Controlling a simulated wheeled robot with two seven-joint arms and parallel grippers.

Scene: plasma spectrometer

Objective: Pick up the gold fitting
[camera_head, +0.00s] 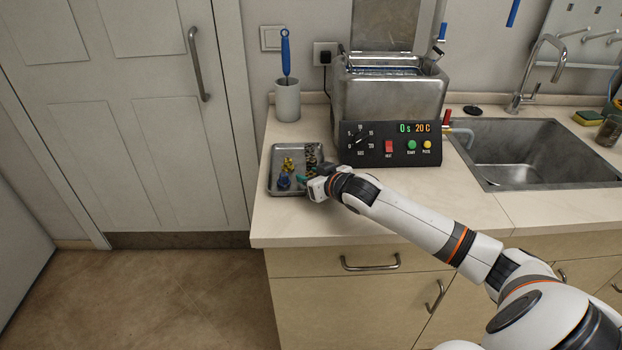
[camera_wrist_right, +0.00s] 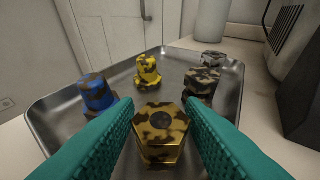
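The gold fitting (camera_wrist_right: 160,135), a hexagonal piece with dark blotches, stands upright in the near part of a metal tray (camera_wrist_right: 52,115) in the right wrist view. My right gripper (camera_wrist_right: 160,112) has its teal fingers on either side of it, open, with very little room at the fingertips. I see no clear sign that they press on it. In the head view my right gripper (camera_head: 304,182) is at the right front part of the tray (camera_head: 275,160); I cannot make out the gold fitting there. My left gripper is not in view.
A yellow blotched fitting (camera_wrist_right: 148,70), a blue one (camera_wrist_right: 96,92) and two dark grey ones (camera_wrist_right: 201,84) stand in the same tray. A metal bath with a control panel (camera_head: 390,151) is right of the tray. A cup with a blue-handled tool (camera_head: 287,101) stands behind.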

